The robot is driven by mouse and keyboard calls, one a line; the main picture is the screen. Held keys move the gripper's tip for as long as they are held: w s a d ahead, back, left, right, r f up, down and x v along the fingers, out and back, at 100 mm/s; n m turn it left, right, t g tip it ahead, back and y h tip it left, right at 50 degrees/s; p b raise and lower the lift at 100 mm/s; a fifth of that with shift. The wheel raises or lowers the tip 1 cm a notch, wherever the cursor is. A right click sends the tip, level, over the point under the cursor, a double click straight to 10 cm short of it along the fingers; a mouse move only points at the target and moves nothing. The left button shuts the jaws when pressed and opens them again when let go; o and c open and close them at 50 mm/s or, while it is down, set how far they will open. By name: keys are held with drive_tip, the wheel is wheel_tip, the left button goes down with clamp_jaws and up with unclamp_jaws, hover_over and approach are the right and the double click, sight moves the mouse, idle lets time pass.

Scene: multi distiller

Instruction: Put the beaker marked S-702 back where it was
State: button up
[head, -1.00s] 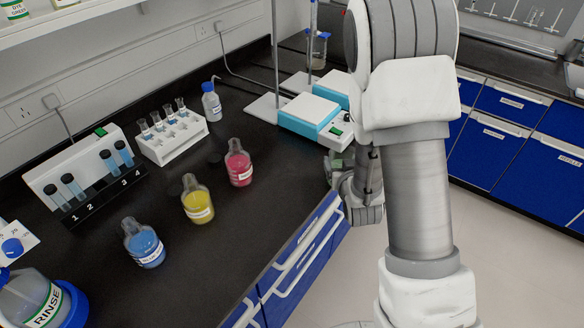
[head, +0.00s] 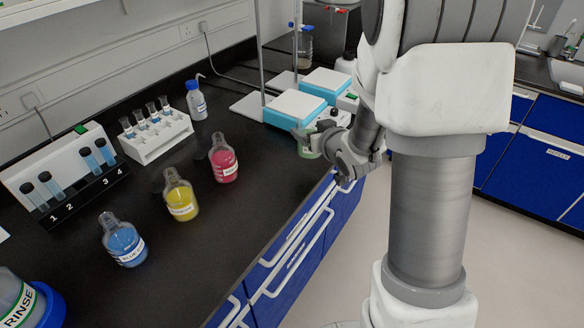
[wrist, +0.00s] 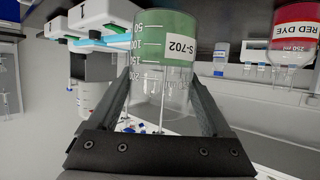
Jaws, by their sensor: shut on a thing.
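The beaker marked S-702 (wrist: 165,50) holds green liquid and appears upside down in the wrist view, with its label readable between the fingers. My gripper (wrist: 163,88) is shut on it, one dark finger on each side. In the head view my gripper (head: 314,140) is at the front edge of the bench, in front of the hotplates. The beaker shows there only as a small green patch (head: 307,153), mostly hidden by my gripper. Whether its base touches the bench is unclear.
Two white-and-blue hotplates (head: 294,108) stand behind my gripper. Red (head: 224,160), yellow (head: 181,196) and blue (head: 124,241) dye bottles stand to the left. A white tube rack (head: 157,138) and a capped bottle (head: 196,101) stand further back. Bench between bottles and hotplates is clear.

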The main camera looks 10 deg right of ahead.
drive_tip(key=s+d+r+b, duration=0.2)
drive_tip(key=d+r+b, duration=0.15)
drive_tip(key=d, duration=0.25)
drive_tip(key=shift+w+a+f+b, duration=0.8)
drive_tip(key=shift+w+a+f, duration=0.25)
drive_tip(key=shift+a+f, duration=0.6)
drive_tip(key=shift+w+a+f+b, duration=0.8)
drive_tip(key=shift+w+a+f, duration=0.25)
drive_tip(key=shift+a+f, duration=0.6)
drive_tip(key=shift+w+a+f+b, duration=0.8)
drive_tip(key=shift+w+a+f, duration=0.25)
drive_tip(key=shift+a+f, duration=0.6)
drive_tip(key=shift+d+f, duration=0.1)
drive_tip(key=shift+d, duration=0.05)
drive_tip(key=shift+f, duration=0.15)
drive_tip(key=o, duration=1.5)
drive_tip(key=shift+c, duration=0.2)
